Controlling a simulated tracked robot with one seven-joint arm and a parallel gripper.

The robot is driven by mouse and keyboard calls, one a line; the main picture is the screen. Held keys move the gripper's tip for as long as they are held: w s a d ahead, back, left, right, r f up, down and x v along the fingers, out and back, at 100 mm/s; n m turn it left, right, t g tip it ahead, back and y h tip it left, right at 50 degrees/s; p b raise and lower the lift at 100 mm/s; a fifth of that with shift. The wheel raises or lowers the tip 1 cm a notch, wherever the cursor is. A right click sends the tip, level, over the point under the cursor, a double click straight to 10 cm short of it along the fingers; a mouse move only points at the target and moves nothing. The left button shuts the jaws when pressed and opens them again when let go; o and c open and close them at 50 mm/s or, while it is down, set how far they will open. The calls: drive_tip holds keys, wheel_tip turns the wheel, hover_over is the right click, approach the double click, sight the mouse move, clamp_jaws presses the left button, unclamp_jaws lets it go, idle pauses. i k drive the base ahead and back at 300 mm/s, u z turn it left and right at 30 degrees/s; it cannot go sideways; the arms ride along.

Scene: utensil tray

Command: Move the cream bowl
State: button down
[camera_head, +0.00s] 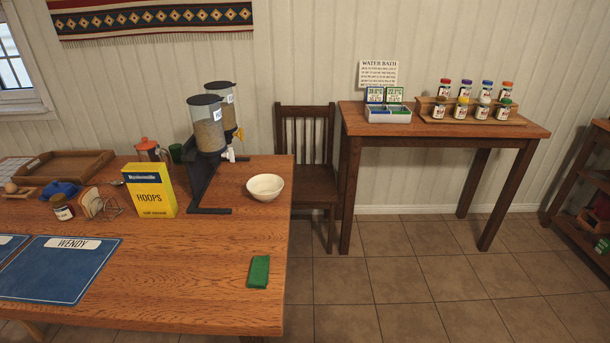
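The cream bowl (265,188) sits upright on the wooden table (200,275), near its right edge. It stands just right of the cereal dispenser's dark base and looks empty. My gripper is not in view, and no part of my arm shows.
A two-hopper cereal dispenser (208,135) and a yellow cereal box (150,190) stand left of the bowl. A green cloth or block (258,271) lies near the right edge. A chair (310,150) stands behind the table's right end. A side table (440,133) holds several jars.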

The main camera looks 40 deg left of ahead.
sight(264, 188)
drive_tip(key=u, duration=0.5)
drive_tip(key=i, duration=0.9)
drive_tip(key=u, duration=0.75)
drive_tip(key=i, duration=0.65)
drive_tip(key=u, duration=0.15)
drive_tip(key=k, duration=0.8)
drive_tip(key=u, duration=0.2)
drive_tip(key=i, duration=0.8)
drive_tip(key=z, duration=0.1)
